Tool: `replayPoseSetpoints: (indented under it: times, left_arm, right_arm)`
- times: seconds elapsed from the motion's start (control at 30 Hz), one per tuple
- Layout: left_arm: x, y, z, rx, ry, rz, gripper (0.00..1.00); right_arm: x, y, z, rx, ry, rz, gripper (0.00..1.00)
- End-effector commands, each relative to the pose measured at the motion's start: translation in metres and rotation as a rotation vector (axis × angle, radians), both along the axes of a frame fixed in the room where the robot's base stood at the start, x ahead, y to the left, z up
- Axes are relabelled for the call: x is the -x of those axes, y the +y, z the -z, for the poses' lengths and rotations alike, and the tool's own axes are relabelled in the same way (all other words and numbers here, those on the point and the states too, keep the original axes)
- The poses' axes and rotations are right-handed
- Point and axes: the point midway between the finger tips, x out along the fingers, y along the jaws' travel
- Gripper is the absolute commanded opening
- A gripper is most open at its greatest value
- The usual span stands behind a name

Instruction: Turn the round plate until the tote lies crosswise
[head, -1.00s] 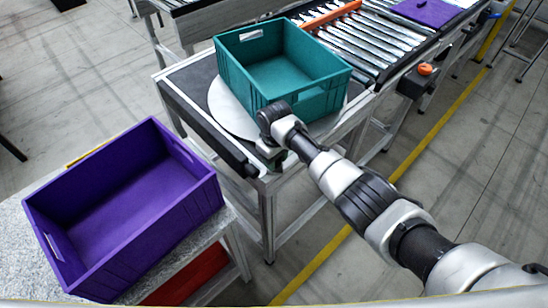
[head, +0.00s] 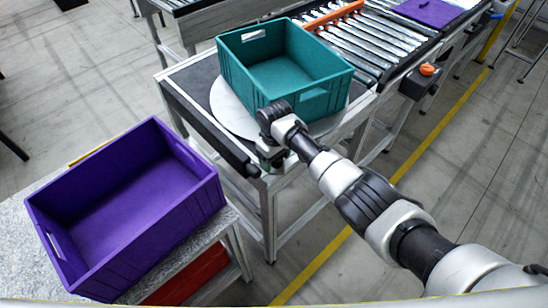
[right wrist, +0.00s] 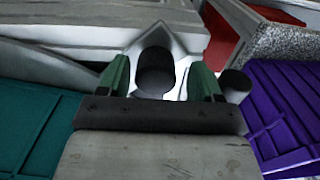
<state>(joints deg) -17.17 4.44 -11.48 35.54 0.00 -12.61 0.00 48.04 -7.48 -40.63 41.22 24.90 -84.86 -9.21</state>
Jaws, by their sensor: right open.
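The teal tote (head: 300,95) stands on the round grey plate (head: 228,110), set in a dark-topped table. Its long side runs slantwise in the head view. My right gripper (head: 270,160) is low at the plate's near edge, in front of the tote's near corner. In the right wrist view its green fingers (right wrist: 161,82) are apart, with a dark round post (right wrist: 155,72) showing between them. I cannot tell whether they touch it. The teal tote (right wrist: 30,115) shows at the left there. My arm hides part of the plate. My left gripper is not in view.
A purple tote (head: 125,200) stands on a speckled bench (head: 180,262) at the left. A roller conveyor (head: 360,45) with an orange bar (head: 332,15) joins the table behind. A black box with an orange knob (head: 427,70) is at its side. A black roller (head: 205,125) edges the table.

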Motion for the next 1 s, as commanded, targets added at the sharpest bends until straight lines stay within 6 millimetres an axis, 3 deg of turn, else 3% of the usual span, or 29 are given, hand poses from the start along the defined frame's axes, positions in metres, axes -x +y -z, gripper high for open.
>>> replayPoseSetpoints:
  times: [0.53,0.7,1.0]
  left_arm:
    - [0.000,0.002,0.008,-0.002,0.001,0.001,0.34]
    - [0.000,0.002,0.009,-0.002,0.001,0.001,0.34]
    - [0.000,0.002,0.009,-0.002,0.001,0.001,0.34]
  right_arm:
    - [-0.001,0.003,-0.092,-0.001,-0.004,-0.003,0.65]
    - [-0.001,0.003,-0.105,-0.002,-0.004,-0.002,0.65]
    - [0.000,0.004,-0.106,-0.001,-0.002,-0.002,0.65]
